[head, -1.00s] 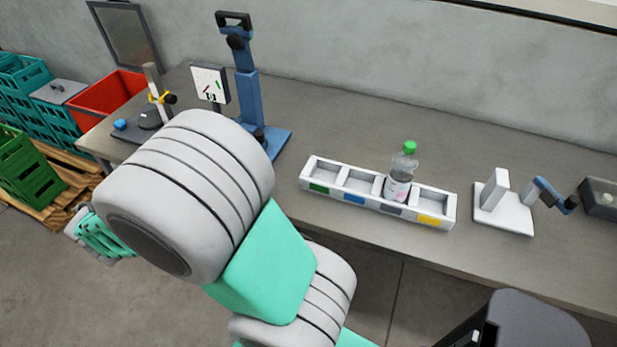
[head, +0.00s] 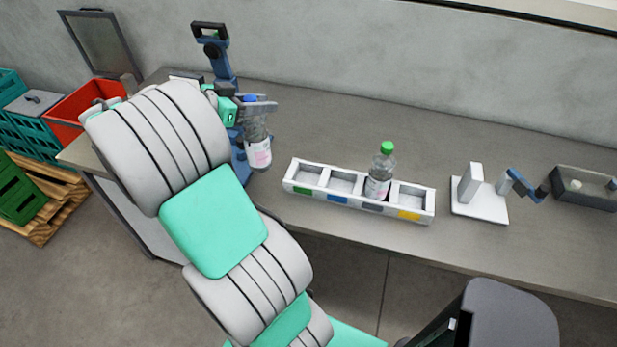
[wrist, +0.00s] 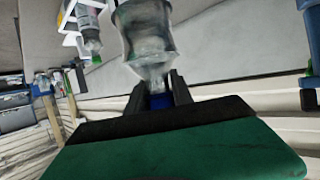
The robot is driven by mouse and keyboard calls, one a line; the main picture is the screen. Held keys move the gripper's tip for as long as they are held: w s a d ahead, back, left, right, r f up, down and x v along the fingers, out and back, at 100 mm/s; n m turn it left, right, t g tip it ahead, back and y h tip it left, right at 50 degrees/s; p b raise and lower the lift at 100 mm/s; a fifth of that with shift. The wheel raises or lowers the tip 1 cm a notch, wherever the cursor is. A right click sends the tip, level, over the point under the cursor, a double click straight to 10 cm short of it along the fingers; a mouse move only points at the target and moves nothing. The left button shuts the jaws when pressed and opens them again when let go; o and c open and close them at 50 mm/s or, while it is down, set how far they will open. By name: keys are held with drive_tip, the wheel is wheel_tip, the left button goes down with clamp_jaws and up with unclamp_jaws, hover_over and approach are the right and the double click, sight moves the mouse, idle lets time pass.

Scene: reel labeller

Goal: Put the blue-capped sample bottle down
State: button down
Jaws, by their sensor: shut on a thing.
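The blue-capped sample bottle (head: 258,152) is clear with a pale label and hangs upright in my gripper (head: 255,104), just in front of the blue stand. My gripper is shut on it at the blue cap. In the wrist view the clear bottle (wrist: 146,35) extends away from the jaws (wrist: 163,92), with the blue cap between them. I cannot tell how high its base is above the table. A white four-slot rack (head: 360,206) lies to the right on the table. A green-capped bottle (head: 380,172) stands in its third slot from the left.
The blue stand (head: 222,60) rises close behind my gripper. A white device (head: 480,196), a small blue arm (head: 522,185) and a dark bin (head: 585,190) are at the right. A red crate (head: 82,108) is at the left. The table (head: 330,125) behind the rack is clear.

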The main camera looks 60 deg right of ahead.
drive_tip(key=shift+s+d+f+b, duration=0.2)
drive_tip(key=shift+f+b, duration=0.15)
drive_tip(key=shift+b, duration=0.3)
drive_tip(key=s+d+f+b, duration=0.8)
drive_tip(key=d+f+b, duration=0.1)
drive_tip(key=f, duration=0.3)
drive_tip(key=shift+s+d, duration=0.4)
drive_tip(key=shift+d, duration=0.25)
drive_tip(key=shift+f+b, duration=0.15)
drive_tip(key=shift+b, duration=0.2)
drive_tip(key=shift+f, duration=0.15)
drive_tip(key=c, duration=1.1)
unclamp_jaws()
